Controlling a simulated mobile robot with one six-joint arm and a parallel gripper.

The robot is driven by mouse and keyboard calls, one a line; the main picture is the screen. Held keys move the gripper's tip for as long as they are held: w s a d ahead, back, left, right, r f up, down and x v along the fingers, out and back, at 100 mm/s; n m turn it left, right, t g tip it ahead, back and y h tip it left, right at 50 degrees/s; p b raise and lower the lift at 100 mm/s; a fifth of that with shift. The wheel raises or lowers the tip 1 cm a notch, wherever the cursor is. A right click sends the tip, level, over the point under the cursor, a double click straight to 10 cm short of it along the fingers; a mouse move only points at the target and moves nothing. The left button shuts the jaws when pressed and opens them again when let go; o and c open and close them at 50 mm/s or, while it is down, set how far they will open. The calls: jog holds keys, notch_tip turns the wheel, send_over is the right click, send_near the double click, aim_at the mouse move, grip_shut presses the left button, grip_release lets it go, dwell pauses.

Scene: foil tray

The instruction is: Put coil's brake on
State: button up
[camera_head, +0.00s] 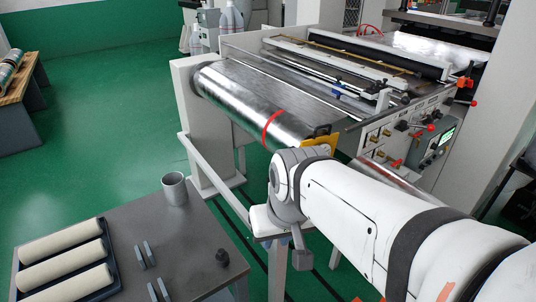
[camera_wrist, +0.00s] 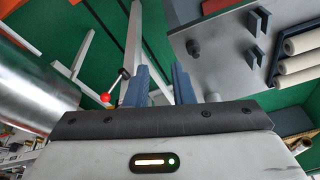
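The coil, a shiny silver roll with a red band (camera_head: 273,127), lies across the front of the machine in the head view. Its silver surface also shows at the left of the wrist view (camera_wrist: 35,85). In the wrist view a thin lever with a red ball end (camera_wrist: 105,97) stands between the coil and my left finger; it looks like the brake, but I cannot be sure. My gripper (camera_wrist: 161,84) has its two dark blue fingers apart with nothing between them. The lever is outside the fingers. In the head view my arm hides the area behind it.
A grey table (camera_head: 118,222) at lower left holds a metal cup (camera_head: 174,188), a tray of cream rollers (camera_head: 60,262), small brackets (camera_head: 145,255) and a black knob (camera_head: 222,258). A white frame rail (camera_head: 210,167) runs below the coil. The machine's control panel (camera_head: 410,140) is at right. Green floor is open at left.

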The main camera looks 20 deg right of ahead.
jog(key=w+f+m+y+b, duration=0.1)
jog(key=f+m+b, duration=0.1)
jog(key=f, duration=0.1)
jog(key=w+f+m+y+b, duration=0.1)
jog(key=f+b, duration=0.2)
jog(key=w+f+m+y+b, duration=0.1)
jog(key=f+m+b, duration=0.1)
jog(key=f+b, duration=0.1)
jog(key=shift+a+f+m+y, duration=0.25)
jog(key=shift+f+m+y, duration=0.05)
jog(key=shift+f, duration=0.3)
grip_shut()
jog(key=w+d+f+m+t+y+b, duration=0.2)
jog(key=w+d+f+m+t+b, duration=0.6)
jog(key=w+d+m+b, duration=0.3)
jog(key=d+f+m+t+h+b, duration=0.3)
jog(key=d+m+t+h+b, duration=0.3)
jog(key=d, duration=0.8)
jog(key=w+m+y+b, duration=0.1)
jog(key=w, duration=0.8)
jog(key=shift+a+f+g, duration=0.4)
jog(key=shift+a+f, duration=0.05)
